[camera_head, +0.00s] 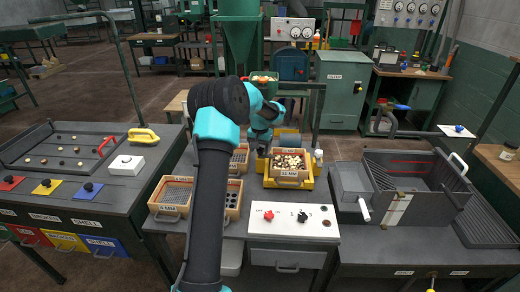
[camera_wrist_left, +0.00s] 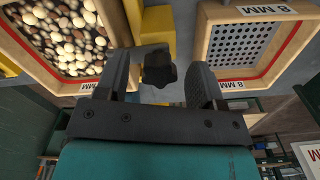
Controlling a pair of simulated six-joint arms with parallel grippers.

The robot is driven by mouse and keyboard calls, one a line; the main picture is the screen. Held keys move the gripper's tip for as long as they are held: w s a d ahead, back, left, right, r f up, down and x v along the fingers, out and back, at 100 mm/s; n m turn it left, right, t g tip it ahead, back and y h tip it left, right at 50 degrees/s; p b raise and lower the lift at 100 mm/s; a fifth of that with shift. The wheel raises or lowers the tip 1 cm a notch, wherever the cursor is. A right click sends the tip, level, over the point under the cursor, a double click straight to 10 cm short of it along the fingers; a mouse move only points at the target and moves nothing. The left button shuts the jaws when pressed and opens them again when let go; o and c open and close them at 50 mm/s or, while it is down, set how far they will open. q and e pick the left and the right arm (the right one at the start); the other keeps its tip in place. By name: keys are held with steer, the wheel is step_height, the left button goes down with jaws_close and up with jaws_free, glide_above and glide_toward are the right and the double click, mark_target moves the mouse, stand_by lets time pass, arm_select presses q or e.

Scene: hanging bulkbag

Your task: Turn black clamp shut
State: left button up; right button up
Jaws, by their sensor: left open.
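My left gripper (camera_head: 262,150) is over the middle bench, at the left side of the nut-filled sieve. In the left wrist view its two dark fingers (camera_wrist_left: 160,82) are open and apart. The black clamp (camera_wrist_left: 159,70), a lobed knob beside the yellow base (camera_wrist_left: 158,24), shows between the fingers. I cannot tell whether either finger touches it. The clamp is hidden behind my gripper in the head view. The wooden sieve of mixed nuts (camera_head: 290,182) sits in a yellow frame (camera_head: 308,184). My right gripper is not in view.
Empty wooden sieves (camera_head: 232,201) stand left of the yellow frame. A small white bottle (camera_head: 319,156) stands to its right. A white panel with red and black knobs (camera_head: 293,222) is in front. A grey metal tray unit (camera_head: 410,180) is at right.

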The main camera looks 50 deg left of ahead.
mark_target(260, 150)
arm_select(q)
step_height(260, 150, up, 18)
steer(key=shift+f, duration=0.25)
stand_by(0.5)
stand_by(0.3)
